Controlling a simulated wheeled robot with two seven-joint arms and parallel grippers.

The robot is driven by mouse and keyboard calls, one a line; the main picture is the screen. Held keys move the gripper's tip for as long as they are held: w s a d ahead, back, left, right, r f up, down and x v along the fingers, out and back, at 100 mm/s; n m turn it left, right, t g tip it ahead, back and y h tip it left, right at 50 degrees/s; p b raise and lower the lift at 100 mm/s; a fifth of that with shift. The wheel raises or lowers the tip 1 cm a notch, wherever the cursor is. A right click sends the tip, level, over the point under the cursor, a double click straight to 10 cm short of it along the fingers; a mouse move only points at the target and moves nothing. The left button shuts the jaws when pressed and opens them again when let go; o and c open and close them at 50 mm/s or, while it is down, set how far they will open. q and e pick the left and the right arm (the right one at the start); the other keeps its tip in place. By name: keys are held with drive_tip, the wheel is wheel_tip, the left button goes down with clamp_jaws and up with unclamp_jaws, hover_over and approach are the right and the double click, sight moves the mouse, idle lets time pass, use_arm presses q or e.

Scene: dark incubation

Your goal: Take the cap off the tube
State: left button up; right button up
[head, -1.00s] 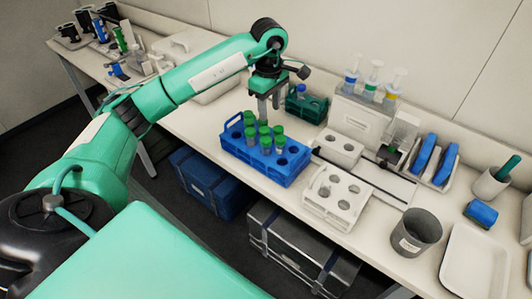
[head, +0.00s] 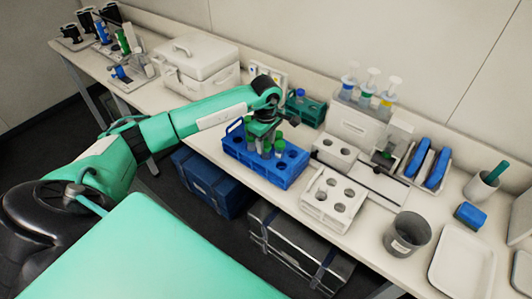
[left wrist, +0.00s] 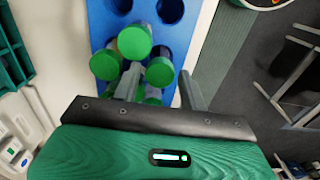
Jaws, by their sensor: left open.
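Several tubes with green caps stand upright in a blue rack (head: 290,180) on the bench. My left gripper (head: 266,142) is low over the rack, pointing down among the caps, and hides some of them. One green-capped tube (head: 279,146) shows right of the gripper. In the left wrist view the open fingers (left wrist: 159,88) lie either side of a green cap (left wrist: 160,71). I cannot tell whether they touch it. Another green cap (left wrist: 134,42) is close beyond, and one more (left wrist: 105,65) is outside the left finger. My right gripper is out of view.
A white rack (head: 333,200) with empty holes stands right of the blue rack, with a grey cup (head: 406,236) and white tray (head: 463,268) farther right. A dark green rack (head: 306,106) is behind. A white cooler box (head: 197,72) stands behind my left arm.

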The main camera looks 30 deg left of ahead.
use_arm(q)
drive_tip(key=shift+f, duration=1.05)
clamp_jaws()
drive_tip(key=shift+r, duration=0.15)
